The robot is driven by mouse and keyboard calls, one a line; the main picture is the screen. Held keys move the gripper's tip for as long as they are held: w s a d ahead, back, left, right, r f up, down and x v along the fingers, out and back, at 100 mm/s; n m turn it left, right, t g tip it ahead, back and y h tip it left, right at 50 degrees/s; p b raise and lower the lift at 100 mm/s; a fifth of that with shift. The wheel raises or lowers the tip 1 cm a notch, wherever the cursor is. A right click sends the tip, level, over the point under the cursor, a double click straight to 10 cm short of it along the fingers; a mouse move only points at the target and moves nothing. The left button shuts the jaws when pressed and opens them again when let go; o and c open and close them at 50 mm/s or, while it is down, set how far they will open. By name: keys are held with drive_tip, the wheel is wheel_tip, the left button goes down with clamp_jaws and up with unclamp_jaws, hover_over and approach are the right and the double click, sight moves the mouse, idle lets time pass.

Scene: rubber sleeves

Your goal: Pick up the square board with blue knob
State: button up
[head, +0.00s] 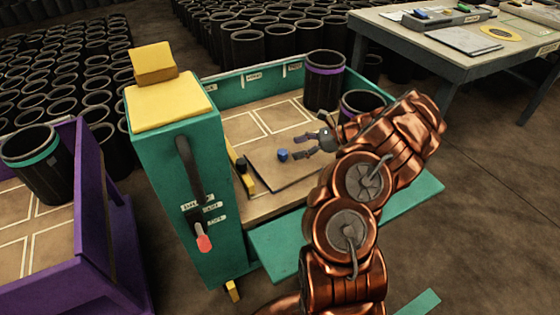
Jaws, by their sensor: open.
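The square board (268,173) lies flat inside the teal-walled bay, toward its front left. It is brown, much like the floor of the bay. Its small blue knob (283,155) stands up from the board's upper surface. My gripper (300,148) is just right of the knob, with its fingers pointing left toward it. It is open and empty, and a small gap shows between the fingers and the knob. My copper arm hides the right part of the board and of the bay.
A teal cabinet (175,150) with a yellow top and a red-tipped lever stands left of the bay. Black sleeves, one with a purple band (324,80), stand at the bay's back right. A yellow-black piece (243,174) sits beside the board's left edge. A table (470,50) stands at right.

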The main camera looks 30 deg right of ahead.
sight(284, 151)
drive_tip(key=shift+w+a+f, duration=0.25)
drive_tip(key=shift+w+f, duration=0.05)
drive_tip(key=shift+f, duration=0.05)
drive_tip(key=b+x, duration=0.1)
drive_tip(key=x, duration=0.3)
drive_tip(key=shift+w+f, duration=0.2)
drive_tip(key=shift+w, duration=0.05)
drive_tip(key=shift+d, duration=0.1)
clamp_jaws()
